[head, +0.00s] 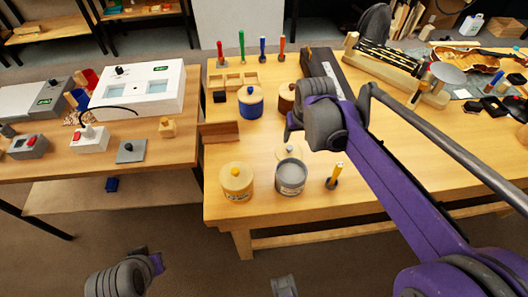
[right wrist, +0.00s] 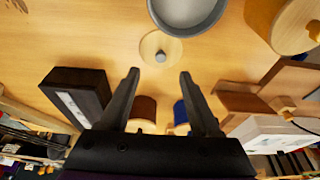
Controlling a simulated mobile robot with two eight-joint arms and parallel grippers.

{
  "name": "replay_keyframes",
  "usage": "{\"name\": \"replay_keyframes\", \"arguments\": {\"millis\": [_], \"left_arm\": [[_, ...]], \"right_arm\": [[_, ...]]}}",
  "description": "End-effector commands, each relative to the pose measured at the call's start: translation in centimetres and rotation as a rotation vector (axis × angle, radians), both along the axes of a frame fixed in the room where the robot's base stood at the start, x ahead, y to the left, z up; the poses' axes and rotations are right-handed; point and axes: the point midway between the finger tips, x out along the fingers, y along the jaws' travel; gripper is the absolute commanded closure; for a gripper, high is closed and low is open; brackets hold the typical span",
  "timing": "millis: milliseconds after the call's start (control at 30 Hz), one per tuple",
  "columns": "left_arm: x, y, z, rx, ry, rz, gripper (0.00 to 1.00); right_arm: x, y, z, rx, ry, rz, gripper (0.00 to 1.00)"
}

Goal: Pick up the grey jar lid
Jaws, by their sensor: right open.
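The grey jar lid is a round pale wooden disc with a grey knob. In the right wrist view the lid (right wrist: 154,50) lies flat on the table, just beyond my fingertips. In the head view the lid (head: 288,151) shows behind the open grey jar (head: 290,181), partly hidden by it. The jar's rim also shows at the top of the right wrist view (right wrist: 188,14). My right gripper (right wrist: 158,76) is open and empty, its two fingers apart and pointing toward the lid. In the head view its fingers are mostly hidden by my wrist. My left gripper's fingers do not show.
A lidded yellow jar (head: 237,183) stands left of the grey jar. A yellow-handled tool (head: 334,177) stands to its right. A blue jar (head: 250,103), a brown jar (head: 287,98) and a long dark case (head: 327,70) are behind. The table's front right is clear.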

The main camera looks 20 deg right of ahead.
Motion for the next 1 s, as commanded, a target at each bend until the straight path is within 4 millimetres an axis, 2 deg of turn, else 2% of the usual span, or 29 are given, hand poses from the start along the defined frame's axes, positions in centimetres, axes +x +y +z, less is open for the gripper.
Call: {"name": "replay_keyframes", "arguments": {"millis": [167, 400, 667, 900, 1000], "left_arm": [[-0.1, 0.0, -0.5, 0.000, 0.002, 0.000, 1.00], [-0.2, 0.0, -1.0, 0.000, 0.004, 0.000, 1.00], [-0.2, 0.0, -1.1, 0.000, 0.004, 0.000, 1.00], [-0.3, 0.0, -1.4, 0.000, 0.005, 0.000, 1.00], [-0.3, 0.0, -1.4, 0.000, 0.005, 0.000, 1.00]], "right_arm": [[1.1, -0.8, -1.1, 0.002, 0.012, -0.015, 0.36], [2.1, -1.1, -4.6, 0.002, 0.012, -0.014, 0.36], [2.8, -1.2, -6.6, 0.002, 0.012, -0.014, 0.36], [3.9, -1.5, -10.0, 0.002, 0.012, -0.014, 0.36], [4.1, -1.6, -10.7, 0.002, 0.012, -0.014, 0.36]]}}
